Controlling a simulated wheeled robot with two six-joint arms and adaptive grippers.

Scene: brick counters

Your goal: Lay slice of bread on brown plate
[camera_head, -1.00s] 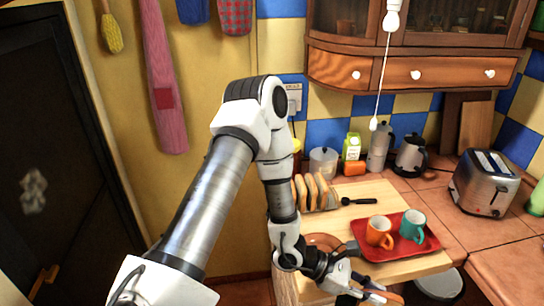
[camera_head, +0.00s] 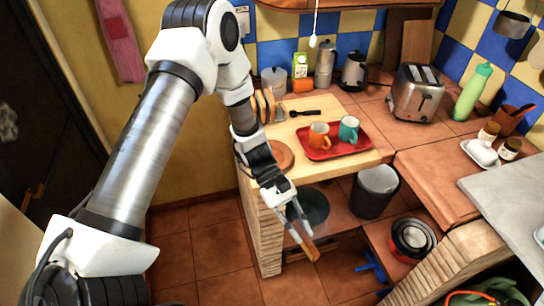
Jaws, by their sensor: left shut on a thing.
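The brown plate (camera_head: 281,155) is round and lies on the wooden board at the counter's left front, partly hidden behind my left arm. My left gripper (camera_head: 302,238) is in front of the counter, below and to the right of the plate in the picture. It is shut on a thin brown piece that looks like the slice of bread (camera_head: 312,250), seen nearly edge-on and clear of the counter. More bread slices (camera_head: 264,105) stand upright in a rack behind the plate, partly hidden by the arm. My right gripper is not in view.
A red tray (camera_head: 355,153) with an orange mug (camera_head: 319,136) and a teal mug (camera_head: 349,130) is right of the plate. A dark-handled utensil (camera_head: 305,113) lies behind it. A toaster (camera_head: 416,92) stands further right. A bin (camera_head: 375,190) is on the low shelf.

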